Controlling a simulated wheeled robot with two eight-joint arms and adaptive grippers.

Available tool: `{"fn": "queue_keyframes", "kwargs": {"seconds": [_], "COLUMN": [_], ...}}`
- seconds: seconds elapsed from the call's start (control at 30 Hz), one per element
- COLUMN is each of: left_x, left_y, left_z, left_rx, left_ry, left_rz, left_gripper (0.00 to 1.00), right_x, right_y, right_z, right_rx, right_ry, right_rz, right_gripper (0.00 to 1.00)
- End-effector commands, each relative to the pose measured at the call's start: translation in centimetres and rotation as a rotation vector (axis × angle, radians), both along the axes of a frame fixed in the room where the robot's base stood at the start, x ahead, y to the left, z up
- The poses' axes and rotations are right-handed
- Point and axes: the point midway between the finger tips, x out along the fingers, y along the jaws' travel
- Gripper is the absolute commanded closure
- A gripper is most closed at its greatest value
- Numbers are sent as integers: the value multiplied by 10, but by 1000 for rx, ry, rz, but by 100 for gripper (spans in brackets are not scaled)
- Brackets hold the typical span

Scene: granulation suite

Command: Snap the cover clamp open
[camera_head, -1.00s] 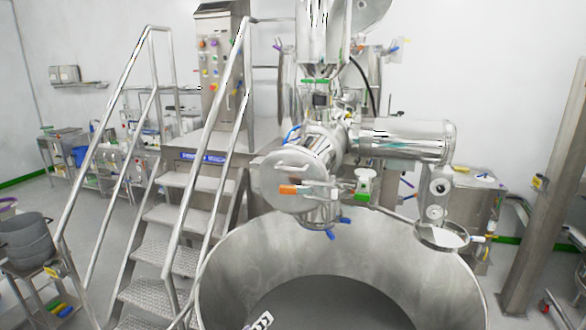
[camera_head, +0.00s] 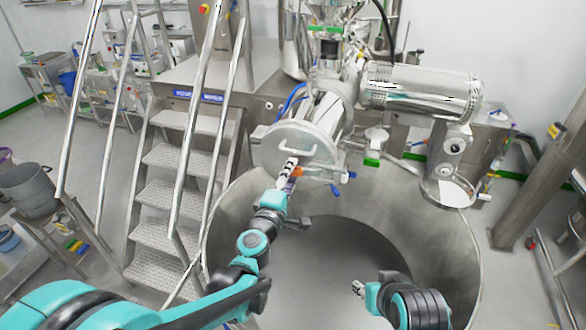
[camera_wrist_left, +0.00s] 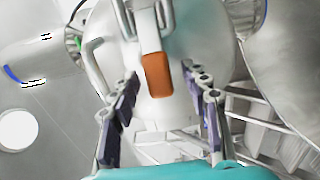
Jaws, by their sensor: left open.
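The round steel cover (camera_head: 290,140) closes the end of the horizontal mill housing above the big bowl. Its clamp has an orange handle (camera_head: 298,172), partly hidden by my gripper in the head view. In the left wrist view the orange handle (camera_wrist_left: 157,75) hangs from a steel clamp arm (camera_wrist_left: 148,25) in front of the cover. My left gripper (camera_head: 290,166) is open at the handle. In the wrist view its fingers (camera_wrist_left: 165,92) stand either side of the handle, with gaps on both sides. My right gripper (camera_head: 357,287) is low over the bowl; its jaws are too small to read.
The large steel bowl (camera_head: 440,245) lies below the cover and both grippers. Metal stairs with handrails (camera_head: 172,190) stand close on the left. A green-handled fitting (camera_head: 372,160) and a round dish on an arm (camera_head: 448,192) are to the right of the cover.

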Motion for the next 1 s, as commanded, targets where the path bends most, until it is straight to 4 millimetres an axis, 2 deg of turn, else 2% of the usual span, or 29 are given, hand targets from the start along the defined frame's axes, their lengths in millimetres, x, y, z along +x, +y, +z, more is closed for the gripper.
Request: {"fn": "queue_keyframes", "kwargs": {"seconds": [0.13,0.43,0.47,0.63,1.0], "left_x": [14,17,17,17,15], "left_y": [-5,-6,-6,-6,-6], "left_z": [1,0,0,0,0], "left_rx": [0,0,1,1,0], "left_ry": [0,0,0,0,0], "left_rz": [-1,-1,-1,-1,19], "left_gripper": [53,53,56,100,100], "right_x": [0,0,0,0,0], "right_y": [0,0,0,0,0], "right_z": [2,2,2,2,0], "right_rx": [0,0,0,0,0], "right_ry": [0,0,0,0,0], "right_rz": [0,0,0,0,0], "right_gripper": [60,60,60,60,60]}}
